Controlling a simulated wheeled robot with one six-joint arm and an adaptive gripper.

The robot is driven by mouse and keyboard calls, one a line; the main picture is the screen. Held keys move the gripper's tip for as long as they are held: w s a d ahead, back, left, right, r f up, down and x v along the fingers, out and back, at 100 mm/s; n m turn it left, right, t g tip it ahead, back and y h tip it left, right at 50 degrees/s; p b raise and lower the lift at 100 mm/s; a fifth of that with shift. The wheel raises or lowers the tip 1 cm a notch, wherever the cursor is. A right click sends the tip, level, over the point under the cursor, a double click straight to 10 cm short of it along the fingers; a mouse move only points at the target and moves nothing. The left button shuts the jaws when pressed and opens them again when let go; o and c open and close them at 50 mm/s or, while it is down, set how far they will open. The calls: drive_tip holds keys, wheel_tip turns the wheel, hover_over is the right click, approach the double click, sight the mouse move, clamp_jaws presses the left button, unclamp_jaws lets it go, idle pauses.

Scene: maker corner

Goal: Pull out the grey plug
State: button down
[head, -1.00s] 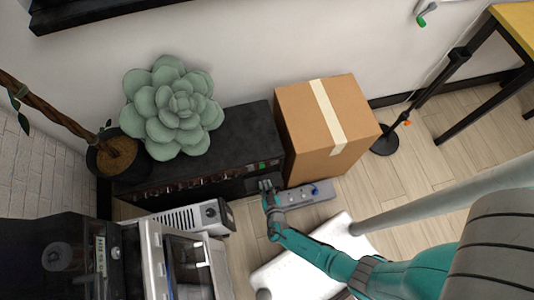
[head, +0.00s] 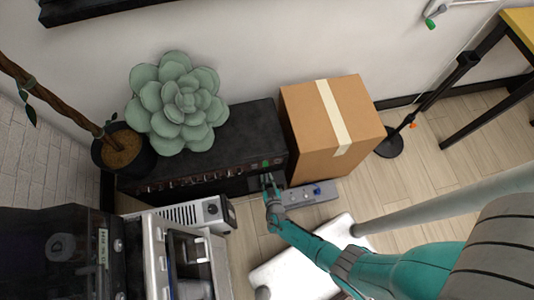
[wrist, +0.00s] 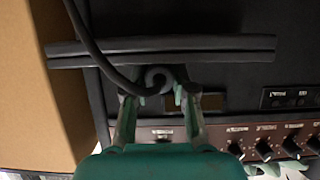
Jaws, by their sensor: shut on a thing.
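My gripper (head: 268,181) is at the lower right front of the black amplifier (head: 262,124), near the cardboard box. In the wrist view my gripper (wrist: 160,98) has its two fingers on either side of a dark grey plug (wrist: 158,79), with a cable curling from it. The fingers are shut on it. The cable (wrist: 92,50) runs up and left, across a dark bar. The plug's front end and its socket are hidden, so I cannot tell how deep it sits. In the head view the plug is too small to make out.
The cardboard box (head: 333,128) stands right of the amplifier. A grey power strip (head: 312,193) lies on the floor in front of it. A succulent (head: 176,105) sits on the amplifier. Knobs (wrist: 264,151) line its panel. Open floor (head: 420,170) lies to the right.

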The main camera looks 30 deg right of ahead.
drive_tip(key=c, duration=0.9)
unclamp_jaws()
drive_tip(key=shift+o, duration=0.2)
drive_tip(key=v, duration=1.2)
drive_tip(key=shift+d, duration=0.1)
